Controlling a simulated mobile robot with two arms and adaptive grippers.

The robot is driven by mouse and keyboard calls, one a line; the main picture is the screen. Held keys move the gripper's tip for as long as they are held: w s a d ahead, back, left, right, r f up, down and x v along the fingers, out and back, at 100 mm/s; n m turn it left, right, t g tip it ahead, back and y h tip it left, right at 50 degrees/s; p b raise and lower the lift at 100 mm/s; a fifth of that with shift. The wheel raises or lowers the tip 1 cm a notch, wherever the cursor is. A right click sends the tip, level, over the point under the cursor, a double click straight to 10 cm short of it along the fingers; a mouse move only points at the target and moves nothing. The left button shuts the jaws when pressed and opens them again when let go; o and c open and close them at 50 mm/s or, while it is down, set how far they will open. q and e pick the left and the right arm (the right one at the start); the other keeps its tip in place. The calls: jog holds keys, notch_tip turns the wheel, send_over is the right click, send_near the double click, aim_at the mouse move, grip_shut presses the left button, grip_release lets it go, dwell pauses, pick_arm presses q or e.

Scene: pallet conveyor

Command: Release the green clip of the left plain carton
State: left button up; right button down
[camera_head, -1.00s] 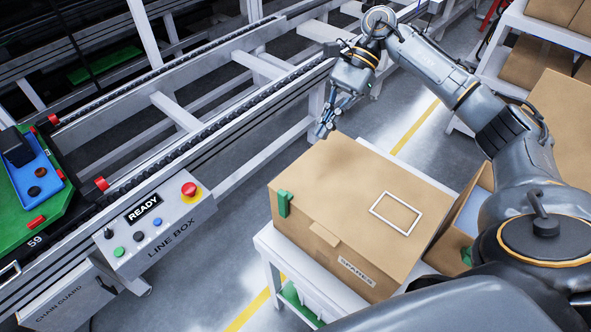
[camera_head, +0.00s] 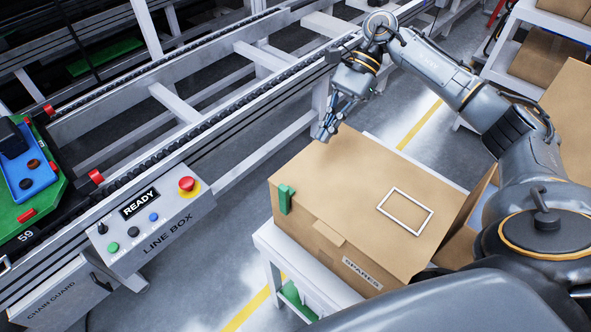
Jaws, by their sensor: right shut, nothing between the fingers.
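A closed brown carton (camera_head: 325,195) with a white outlined rectangle on its lid and a SPARES label on its front stands on a white stand. A green clip (camera_head: 285,198) sits over its lid edge at the left corner. A tan tab shows at the middle of the front edge. My right gripper (camera_head: 325,133) is shut and empty, at or just above the carton's far left corner and away from the clip. I cannot tell whether it touches the carton. My left gripper is out of view.
Another carton (camera_head: 457,248) stands to the right, partly hidden by my arm. The line box (camera_head: 150,228) with buttons and a READY display is at the left, beside the conveyor (camera_head: 225,118). A white shelf with cartons is at the upper right. Floor shows between conveyor and stand.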

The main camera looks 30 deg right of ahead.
jog(key=p, duration=0.3)
send_near(295, 188)
jog(key=a, duration=0.1)
jog(key=s+a+f, duration=0.1)
jog(key=shift+a+f, duration=0.25)
jog(key=a+p, duration=0.2)
jog(key=s+a, duration=0.1)
jog(key=shift+f+p, duration=0.3)
jog(key=shift+p, duration=0.1)
jog(key=shift+s+a+f, duration=0.1)
jog(key=shift+s+a, duration=0.1)
jog(key=shift+a, duration=0.35)
